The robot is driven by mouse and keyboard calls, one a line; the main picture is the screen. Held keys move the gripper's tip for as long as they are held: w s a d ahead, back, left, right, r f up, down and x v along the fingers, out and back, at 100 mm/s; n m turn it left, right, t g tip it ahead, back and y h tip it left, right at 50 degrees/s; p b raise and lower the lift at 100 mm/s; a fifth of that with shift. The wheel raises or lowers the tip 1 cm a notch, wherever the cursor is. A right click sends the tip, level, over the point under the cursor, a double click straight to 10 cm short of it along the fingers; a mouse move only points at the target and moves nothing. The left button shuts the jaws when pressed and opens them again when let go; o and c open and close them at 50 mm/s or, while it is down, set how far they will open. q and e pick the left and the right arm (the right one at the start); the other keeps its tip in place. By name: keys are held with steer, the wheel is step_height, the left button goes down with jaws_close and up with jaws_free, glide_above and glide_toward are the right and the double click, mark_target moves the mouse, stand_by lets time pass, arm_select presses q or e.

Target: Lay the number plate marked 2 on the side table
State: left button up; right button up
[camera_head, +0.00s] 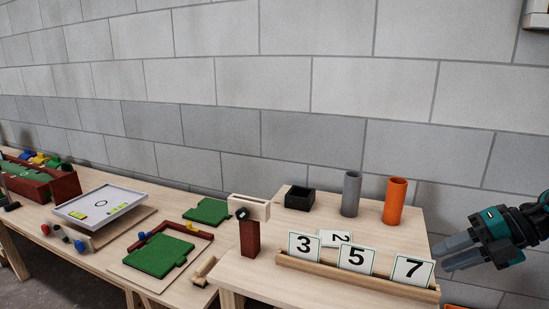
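The number plate marked 2 (338,237) is white with a dark digit. It shows just behind the wooden rack, between the plates marked 3 and 5, which partly hide it. It looks low and tipped back, seemingly lying on the table top; its lower edge is hidden. The plates marked 3 (303,247), 5 (356,259) and 7 (412,270) stand upright in the rack (330,273) at the table's front edge. My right gripper (437,259) is right of the table, apart from the plates, with its two grey fingers spread and nothing between them. My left gripper is out of view.
A grey cylinder (350,193), an orange cylinder (395,200) and a black open box (299,198) stand at the back of the near table (285,283). A dark red post (249,238) with a pale block on top stands left. Another table (201,253) holds green boards and a white tray (86,212).

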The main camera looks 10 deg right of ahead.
steer(key=w+a+f+m+t+y, duration=0.1)
steer(key=a+f+m+t+y, duration=0.1)
steer(key=a+f+m+t, duration=0.5)
steer(key=a+f+m+t+y, duration=0.1)
steer(key=a+f+m, duration=0.25)
steer(key=a, duration=0.75)
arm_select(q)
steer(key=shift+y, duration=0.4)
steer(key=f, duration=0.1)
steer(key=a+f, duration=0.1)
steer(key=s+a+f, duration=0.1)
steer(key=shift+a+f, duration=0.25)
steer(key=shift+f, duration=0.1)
arm_select(e)
steer(key=s+a+f+m+g+h, duration=0.1)
steer(key=s+a+f+m+h, duration=0.1)
steer(key=s+f+m+h, duration=0.3)
steer(key=s+a+f+m+g+h, duration=0.1)
steer(key=s+a+f+m+h, duration=0.2)
steer(key=s+f+m, duration=0.6)
step_height(320, 180, down, 3)
steer(key=m+h, duration=0.2)
steer(key=m, duration=0.1)
steer(key=shift+s+r, duration=0.15)
steer(key=shift+r, duration=0.05)
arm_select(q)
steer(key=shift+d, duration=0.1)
arm_select(e)
steer(key=shift+d, duration=0.15)
